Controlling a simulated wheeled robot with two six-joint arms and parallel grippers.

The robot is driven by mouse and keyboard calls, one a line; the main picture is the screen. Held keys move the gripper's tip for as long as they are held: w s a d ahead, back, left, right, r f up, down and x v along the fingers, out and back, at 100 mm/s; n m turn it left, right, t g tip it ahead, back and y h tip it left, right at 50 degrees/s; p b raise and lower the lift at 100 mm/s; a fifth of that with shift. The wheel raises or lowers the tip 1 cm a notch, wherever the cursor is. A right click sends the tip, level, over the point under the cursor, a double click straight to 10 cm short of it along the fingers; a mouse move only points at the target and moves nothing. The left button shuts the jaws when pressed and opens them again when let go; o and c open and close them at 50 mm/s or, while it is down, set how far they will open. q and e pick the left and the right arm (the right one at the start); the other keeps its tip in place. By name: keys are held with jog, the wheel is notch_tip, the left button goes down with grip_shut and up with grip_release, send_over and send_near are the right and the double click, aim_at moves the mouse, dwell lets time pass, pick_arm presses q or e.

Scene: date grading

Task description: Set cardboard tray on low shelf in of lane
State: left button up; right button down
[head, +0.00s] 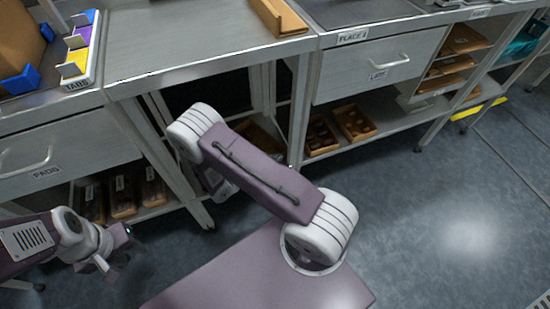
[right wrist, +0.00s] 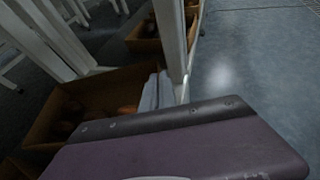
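Cardboard trays with brown contents stand on low shelves in the head view: two under the PLACE counter (head: 320,136) (head: 355,122), and several under the left counter (head: 123,205). A brown cardboard piece (head: 262,138) shows partly behind my right arm, under the middle counter. In the right wrist view an open cardboard tray (right wrist: 97,90) holds reddish-brown items, with another tray (right wrist: 146,46) beyond it.
Counter legs (head: 300,105) stand close to my right arm. A wooden tray (head: 280,16) lies on the middle counter (head: 205,50). A TABS holder (head: 80,50) stands at the left. The floor (head: 450,225) at the right is clear.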

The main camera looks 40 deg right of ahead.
jog(key=shift+f, duration=0.4)
jog(key=c, duration=1.6)
grip_release()
jog(key=shift+a+r, duration=0.25)
jog(key=p+v, duration=0.3)
jog(key=v, duration=0.5)
jog(key=shift+a+p, duration=0.25)
jog(key=shift+p, duration=0.15)
jog(key=shift+s, duration=0.1)
